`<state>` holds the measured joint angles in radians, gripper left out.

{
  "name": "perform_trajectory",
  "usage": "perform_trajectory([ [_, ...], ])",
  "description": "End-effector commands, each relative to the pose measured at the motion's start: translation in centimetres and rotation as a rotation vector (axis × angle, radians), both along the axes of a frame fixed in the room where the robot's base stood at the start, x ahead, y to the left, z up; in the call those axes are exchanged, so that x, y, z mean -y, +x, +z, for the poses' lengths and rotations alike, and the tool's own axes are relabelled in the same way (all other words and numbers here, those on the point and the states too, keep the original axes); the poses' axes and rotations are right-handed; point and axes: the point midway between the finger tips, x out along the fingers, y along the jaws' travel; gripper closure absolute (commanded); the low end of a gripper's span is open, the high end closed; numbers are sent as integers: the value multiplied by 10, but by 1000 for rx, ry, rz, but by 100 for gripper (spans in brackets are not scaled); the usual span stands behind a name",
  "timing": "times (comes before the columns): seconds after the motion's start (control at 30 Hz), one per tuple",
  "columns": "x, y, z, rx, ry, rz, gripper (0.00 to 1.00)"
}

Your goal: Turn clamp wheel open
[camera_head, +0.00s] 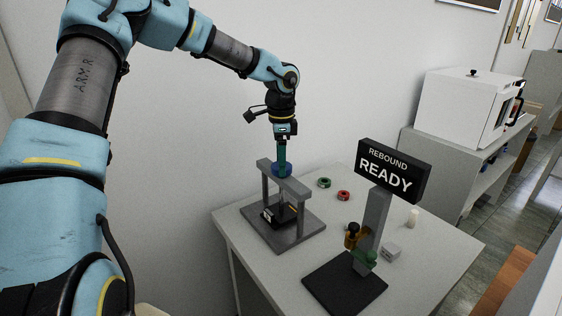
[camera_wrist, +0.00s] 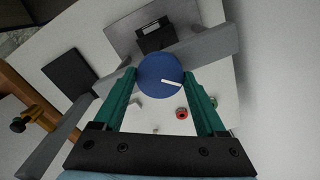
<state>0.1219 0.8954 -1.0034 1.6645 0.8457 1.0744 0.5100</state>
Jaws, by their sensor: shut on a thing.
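The clamp wheel (camera_head: 282,170) is a blue disc on top of a grey press frame (camera_head: 296,185). In the wrist view the wheel (camera_wrist: 158,78) shows from above, with a white line mark pointing to the right. My gripper (camera_head: 282,164) points straight down at the wheel from above. In the wrist view its two green fingers lie on either side of the wheel and are shut on it. Below the crossbar, a small black block (camera_head: 278,214) sits on the press's grey base plate (camera_head: 311,224). The wheel's screw is hidden.
To the right stands a rebound tester (camera_head: 373,225) with a sign reading "REBOUND READY". A green ring (camera_head: 324,183), a red ring (camera_head: 343,195), a light block (camera_head: 391,251) and a pale cylinder (camera_head: 413,217) are on the table (camera_head: 440,246). A white oven (camera_head: 463,110) stands beyond.

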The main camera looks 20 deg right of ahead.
Motion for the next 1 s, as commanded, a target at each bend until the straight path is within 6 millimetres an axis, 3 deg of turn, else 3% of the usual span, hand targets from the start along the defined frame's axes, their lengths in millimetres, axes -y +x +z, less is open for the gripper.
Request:
perform_trajectory([
  [0.07, 0, 0, 0, 0, 0, 0, 52],
  [0.33, 0, 0, 0, 1, 0, 0, 82],
  [0.67, 0, 0, 0, 3, -1, 51, 82],
  [1.0, 1, 0, -1, 5, -1, 289, 82],
])
